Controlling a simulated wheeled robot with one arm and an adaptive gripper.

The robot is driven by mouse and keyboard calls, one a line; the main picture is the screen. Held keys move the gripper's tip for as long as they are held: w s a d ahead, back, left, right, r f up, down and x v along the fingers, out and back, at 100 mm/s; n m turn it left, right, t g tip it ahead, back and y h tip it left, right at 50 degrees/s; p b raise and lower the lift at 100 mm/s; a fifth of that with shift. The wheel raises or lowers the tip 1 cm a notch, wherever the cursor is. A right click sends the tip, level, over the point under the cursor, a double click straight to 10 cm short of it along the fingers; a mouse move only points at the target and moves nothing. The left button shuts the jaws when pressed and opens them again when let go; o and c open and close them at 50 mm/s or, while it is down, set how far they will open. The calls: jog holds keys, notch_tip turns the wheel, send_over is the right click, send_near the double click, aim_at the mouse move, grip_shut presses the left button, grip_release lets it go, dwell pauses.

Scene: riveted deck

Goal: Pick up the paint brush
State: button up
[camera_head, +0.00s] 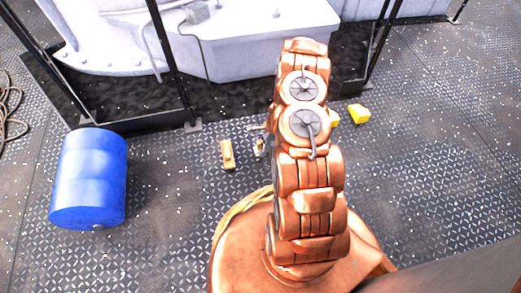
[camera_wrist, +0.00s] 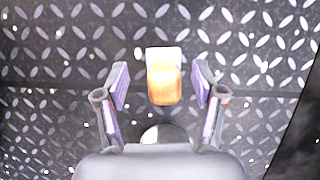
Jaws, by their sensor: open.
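My gripper (camera_wrist: 161,84) is open in the wrist view, one finger on each side. Between and beyond the fingertips is a small object with a pale block-like end and a glowing orange-yellow end (camera_wrist: 164,85). It may be the paint brush, but I cannot tell for sure. It shows a gap to each finger, and its height below them is unclear. In the head view my arm hides most of the gripper; only a bit shows left of the arm. A small tan-yellow block-like item (camera_head: 227,154) lies on the deck left of the arm.
A blue barrel (camera_head: 89,180) lies at the left. Yellow pieces (camera_head: 359,114) lie right of my arm, one partly hidden. A white machine (camera_head: 250,45) with dark posts stands at the back. Coiled cable (camera_head: 12,118) lies far left. The patterned deck at right is clear.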

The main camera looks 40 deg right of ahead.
aim_at(258, 150)
jog(key=b+x, duration=0.1)
jog(key=x, duration=0.2)
jog(key=shift+w+f, duration=0.1)
jog(key=shift+f, duration=0.1)
jog(key=c, duration=1.3)
jog(key=shift+o, duration=0.2)
